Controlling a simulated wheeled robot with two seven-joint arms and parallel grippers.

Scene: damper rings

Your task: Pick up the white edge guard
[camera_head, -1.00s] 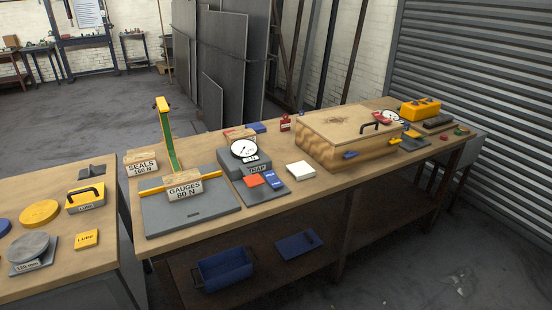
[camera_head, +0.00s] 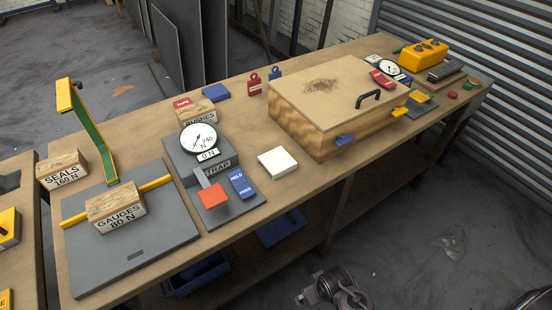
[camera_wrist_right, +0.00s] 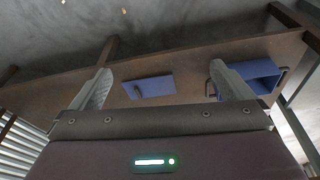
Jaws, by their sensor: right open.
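A white block (camera_head: 278,162), which looks like the white edge guard, lies flat on the workbench. It sits between the grey gauge fixture with the red pad and the large wooden box, near the bench's front edge. My right gripper (camera_wrist_right: 162,88) shows in the right wrist view with its two fingers wide apart and nothing between them. It faces the lower shelf under the bench; the white block is not in that view. Part of my right arm (camera_head: 335,290) shows at the bottom of the head view, below and in front of the bench. My left gripper is not in view.
The wooden box (camera_head: 335,97) stands right of the white block. The dial gauge (camera_head: 198,138) and red pad (camera_head: 213,197) are left of it. A blue bin (camera_wrist_right: 262,76) and blue flat piece (camera_wrist_right: 152,87) are on the lower shelf. Bare benchtop surrounds the block.

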